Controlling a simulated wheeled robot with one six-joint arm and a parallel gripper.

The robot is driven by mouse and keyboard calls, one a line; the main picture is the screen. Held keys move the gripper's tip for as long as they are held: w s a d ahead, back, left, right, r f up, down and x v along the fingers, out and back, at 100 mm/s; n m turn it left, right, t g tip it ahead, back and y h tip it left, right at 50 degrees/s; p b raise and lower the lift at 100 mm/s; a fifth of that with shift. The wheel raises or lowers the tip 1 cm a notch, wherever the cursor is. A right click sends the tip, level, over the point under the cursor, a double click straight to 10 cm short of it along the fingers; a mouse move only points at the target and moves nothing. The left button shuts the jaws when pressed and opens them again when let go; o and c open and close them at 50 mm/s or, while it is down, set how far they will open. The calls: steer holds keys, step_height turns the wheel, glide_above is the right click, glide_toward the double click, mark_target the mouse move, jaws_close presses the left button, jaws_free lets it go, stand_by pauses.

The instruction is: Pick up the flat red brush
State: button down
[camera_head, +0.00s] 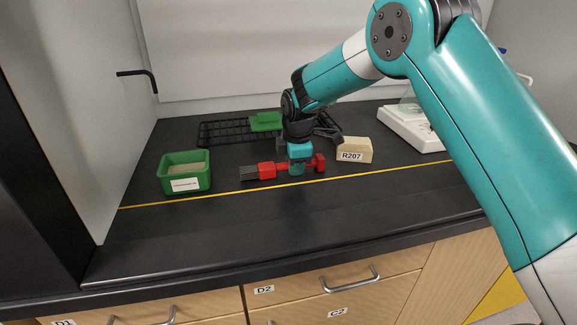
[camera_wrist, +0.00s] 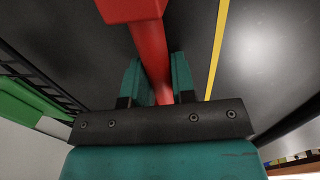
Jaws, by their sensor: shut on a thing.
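The flat red brush (camera_head: 266,171) lies roughly level, left to right, low over the black counter in the head view, with grey bristles at its left end and a red block at its right end. I cannot tell whether it touches the counter. My gripper (camera_head: 297,168) points down and is shut on the middle of the brush handle. In the wrist view the red handle (camera_wrist: 150,55) runs between the two teal fingers of my gripper (camera_wrist: 158,80). The bristles are out of the wrist view.
A green tray (camera_head: 186,187) with a label stands to the left. A black wire rack (camera_head: 222,132) with a green item (camera_head: 265,121) is behind. A beige block marked R207 (camera_head: 354,150) is close on the right, a white device (camera_head: 408,128) farther right. The front counter is clear beyond the yellow line.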

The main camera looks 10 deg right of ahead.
step_height(320, 180, up, 20)
stand_by(0.4)
stand_by(2.2)
